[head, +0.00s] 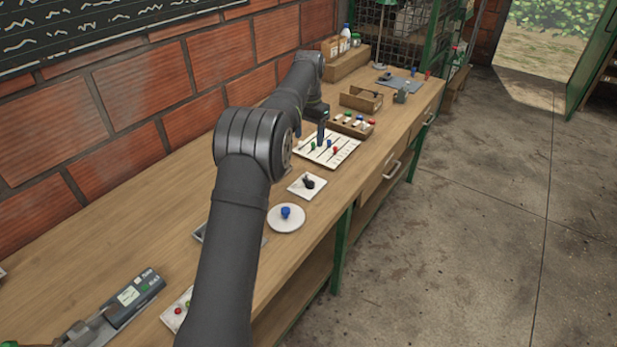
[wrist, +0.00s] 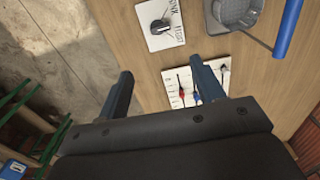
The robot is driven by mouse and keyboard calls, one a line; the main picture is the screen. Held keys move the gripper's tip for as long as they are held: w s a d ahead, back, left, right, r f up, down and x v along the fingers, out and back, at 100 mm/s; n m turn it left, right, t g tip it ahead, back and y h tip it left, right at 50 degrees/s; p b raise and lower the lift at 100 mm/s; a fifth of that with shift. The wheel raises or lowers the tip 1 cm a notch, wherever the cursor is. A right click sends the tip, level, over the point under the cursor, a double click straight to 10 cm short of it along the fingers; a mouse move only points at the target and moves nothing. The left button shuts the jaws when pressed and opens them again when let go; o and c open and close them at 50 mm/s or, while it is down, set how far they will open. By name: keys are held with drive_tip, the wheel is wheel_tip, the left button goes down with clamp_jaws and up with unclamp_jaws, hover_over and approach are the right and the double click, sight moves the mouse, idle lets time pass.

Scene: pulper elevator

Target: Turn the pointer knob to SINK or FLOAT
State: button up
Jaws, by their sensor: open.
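The pointer knob (head: 308,183) is black and sits on a small white plate (head: 294,189) on the bench. In the wrist view the knob (wrist: 159,26) is on its white plate (wrist: 148,43), with dark lettering along one side. I cannot tell clearly which word it points at. My gripper (wrist: 160,75) is open and empty, its two fingers apart. It is above the bench near the white slider panel, away from the knob. In the head view its finger (head: 321,134) shows over that panel.
The white slider panel (head: 343,152) has green, blue and red knobs. A white disc (head: 275,223) with a blue knob (head: 286,212) lies nearer. The wrist view shows a grey tray (wrist: 215,22) and a blue bar (wrist: 288,30). Bare wood lies left of the knob plate.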

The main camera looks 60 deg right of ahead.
sight(309, 180)
wheel_tip(309, 180, down, 17)
drive_tip(key=shift+r, duration=0.1)
idle(0.3)
drive_tip(key=c, duration=1)
